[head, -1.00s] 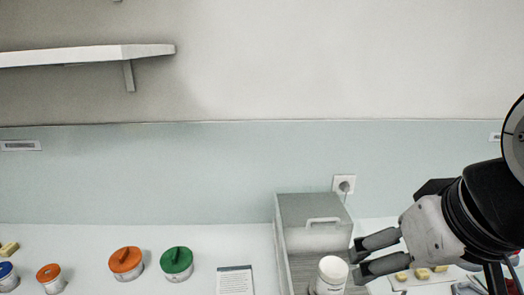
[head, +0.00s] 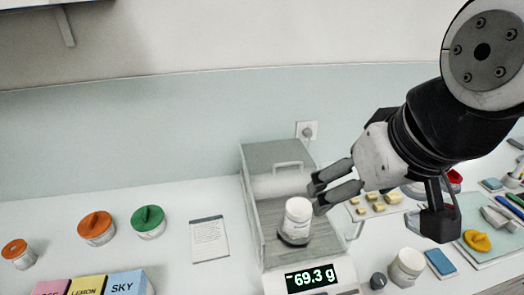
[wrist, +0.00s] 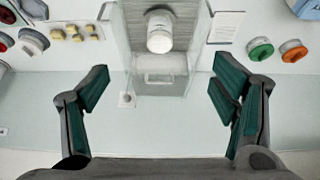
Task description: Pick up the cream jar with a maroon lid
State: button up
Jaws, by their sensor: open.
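My gripper (head: 317,192) is open and empty, with its fingers above and to the right of a white jar (head: 298,217) on the balance. In the wrist view my gripper (wrist: 160,88) has its fingers wide apart, and the white jar (wrist: 159,36) appears between and beyond them. A jar with a red lid (head: 453,183) is partly hidden behind my arm at the right. Reddish lids (wrist: 5,41) are cut off at the left edge of the wrist view. I cannot tell whether one of them is maroon.
Orange (head: 97,225) and green (head: 148,219) lidded jars stand left. A white jar (head: 407,268), yellow blocks (head: 376,203) and a green mat (head: 485,250) lie right.

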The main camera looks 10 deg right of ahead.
jog(key=w+f+n+g+b, duration=0.25)
jog(key=w+f+n, duration=0.25)
jog(key=w+n, duration=0.45)
jog(key=n+g, duration=0.3)
jog(key=n, duration=0.2)
send_near(302, 203)
jog(key=s+a+r, duration=0.1)
jog(key=s, duration=0.1)
notch_tip(302, 203, down, 8)
jog(key=shift+s+a+f, duration=0.1)
jog(key=shift+s+f, duration=0.05)
jog(key=f, duration=0.4)
jog(key=shift+s+a, duration=0.15)
jog(key=shift+a, duration=0.2)
jog(key=shift+f, duration=0.6)
jog(key=shift+c, duration=0.6)
jog(key=c, duration=1.2)
jog(key=shift+c, duration=0.2)
